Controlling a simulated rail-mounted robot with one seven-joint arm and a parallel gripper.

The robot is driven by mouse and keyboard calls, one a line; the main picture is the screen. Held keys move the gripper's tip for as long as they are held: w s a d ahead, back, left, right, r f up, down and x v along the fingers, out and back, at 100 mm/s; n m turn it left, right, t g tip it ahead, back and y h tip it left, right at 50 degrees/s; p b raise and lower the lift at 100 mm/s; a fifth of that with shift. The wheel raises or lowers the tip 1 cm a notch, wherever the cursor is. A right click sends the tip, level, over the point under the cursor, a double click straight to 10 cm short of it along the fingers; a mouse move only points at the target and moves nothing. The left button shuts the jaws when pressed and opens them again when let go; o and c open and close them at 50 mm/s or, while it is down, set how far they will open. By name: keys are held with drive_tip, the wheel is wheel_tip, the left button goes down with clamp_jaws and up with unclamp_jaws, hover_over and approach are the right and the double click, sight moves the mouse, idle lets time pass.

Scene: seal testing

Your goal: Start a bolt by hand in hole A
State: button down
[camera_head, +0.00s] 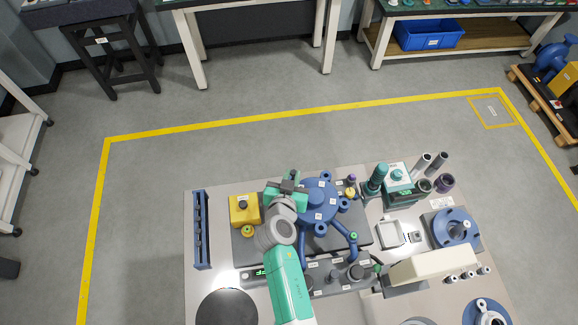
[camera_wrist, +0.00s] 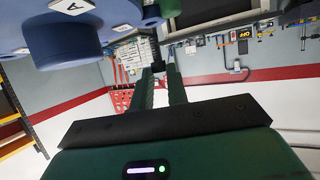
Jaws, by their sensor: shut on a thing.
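My gripper (camera_head: 286,187) is at the left edge of the blue round housing (camera_head: 318,203), which has lugs around its rim. In the wrist view the two fingers of my gripper (camera_wrist: 158,74) are close together, with a small dark piece, apparently the bolt (camera_wrist: 157,66), between their tips. A blue lug (camera_wrist: 68,40) with a white "A" label (camera_wrist: 72,6) fills the upper left of the wrist view, beside the fingers and apart from them. The opening of hole A does not show. In the head view the bolt cannot be made out.
A yellow box (camera_head: 244,207) stands left of my gripper. A teal-topped bottle (camera_head: 376,180) and several cylinders stand to the right. A blue flange (camera_head: 455,228) is farther right. A blue rail (camera_head: 202,230) lies at the left, with bare tabletop (camera_head: 222,270) near it.

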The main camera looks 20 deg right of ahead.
drive_tip(key=shift+d+r+n+t+y+p, duration=0.2)
drive_tip(key=shift+n+y+p, duration=0.35)
drive_tip(key=shift+p, duration=0.8)
drive_tip(key=shift+d+r+n+t+y+p, duration=0.1)
drive_tip(key=shift+n+t+y+p, duration=0.35)
drive_tip(key=shift+p, duration=0.95)
drive_tip(key=shift+d+r+n+t+y+p, duration=0.15)
drive_tip(key=shift+n+y+p, duration=0.45)
drive_tip(key=shift+p, duration=0.75)
drive_tip(key=shift+f+n+y+p, duration=0.1)
drive_tip(key=shift+n+y+p, duration=0.25)
drive_tip(key=shift+p, duration=0.55)
drive_tip(key=shift+s+f+t+y+p, duration=0.1)
drive_tip(key=shift+f+t+y+p, duration=0.2)
drive_tip(key=shift+p, duration=0.15)
drive_tip(key=shift+f, duration=0.15)
drive_tip(key=shift+f+b, duration=0.75)
drive_tip(key=shift+b, duration=0.15)
drive_tip(key=shift+a+f+b, duration=0.1)
drive_tip(key=shift+f+b, duration=1.05)
drive_tip(key=shift+b, duration=0.05)
drive_tip(key=shift+a+f+h+b, duration=0.15)
drive_tip(key=shift+h+b, duration=0.3)
drive_tip(key=shift+b, duration=0.7)
drive_tip(key=shift+r+m+h+b, duration=0.25)
drive_tip(key=shift+m+b, duration=0.2)
drive_tip(key=shift+b, duration=1.05)
drive_tip(key=shift+a+f+m+g+h+b, duration=0.2)
drive_tip(key=shift+m+g+h+b, duration=0.3)
drive_tip(key=shift+b, duration=2.3)
